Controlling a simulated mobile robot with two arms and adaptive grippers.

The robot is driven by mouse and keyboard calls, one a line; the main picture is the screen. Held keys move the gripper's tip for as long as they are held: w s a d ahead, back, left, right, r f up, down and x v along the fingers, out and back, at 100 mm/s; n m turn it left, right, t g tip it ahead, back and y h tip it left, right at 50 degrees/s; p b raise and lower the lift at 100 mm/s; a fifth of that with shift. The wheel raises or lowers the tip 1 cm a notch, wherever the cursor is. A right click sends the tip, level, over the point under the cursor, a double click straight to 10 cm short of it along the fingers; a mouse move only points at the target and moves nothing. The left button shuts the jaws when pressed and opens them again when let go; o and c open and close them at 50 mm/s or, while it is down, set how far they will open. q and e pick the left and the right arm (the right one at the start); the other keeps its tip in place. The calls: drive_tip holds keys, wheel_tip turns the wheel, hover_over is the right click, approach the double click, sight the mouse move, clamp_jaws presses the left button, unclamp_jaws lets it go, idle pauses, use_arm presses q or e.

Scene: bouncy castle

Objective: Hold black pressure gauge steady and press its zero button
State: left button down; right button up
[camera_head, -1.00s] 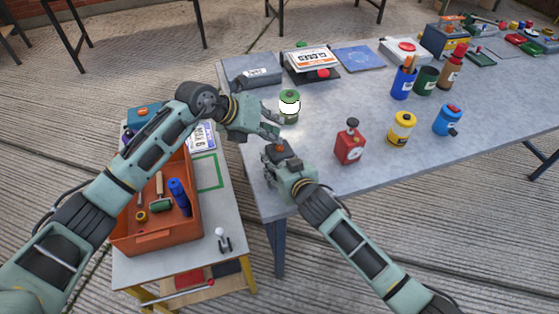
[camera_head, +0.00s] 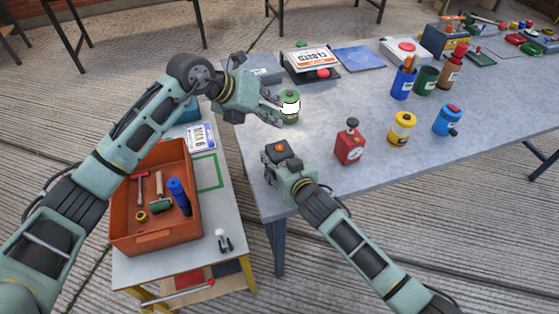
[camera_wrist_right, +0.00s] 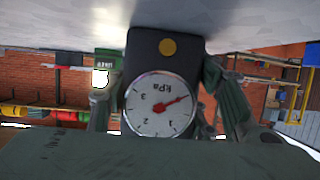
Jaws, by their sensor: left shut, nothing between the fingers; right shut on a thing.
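The black pressure gauge (camera_head: 272,150) is in my right gripper (camera_head: 279,157), over the left end of the grey table. An orange button shows on its upward face in the head view. In the right wrist view the gauge (camera_wrist_right: 146,58) has a round white kPa dial with a red needle and a yellow-orange disc; a finger shows at each side. The dial is upside down in that picture. My left gripper (camera_head: 276,108) is shut and empty, above and apart from the gauge, close to the green-and-white canister (camera_head: 289,106).
An orange bin (camera_head: 155,238) with tools sits on the small side table at left. The grey table's (camera_head: 320,195) front middle is clear.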

idle(0.4)
drive_tip(key=o, duration=1.6)
drive_tip(key=shift+s, duration=0.1)
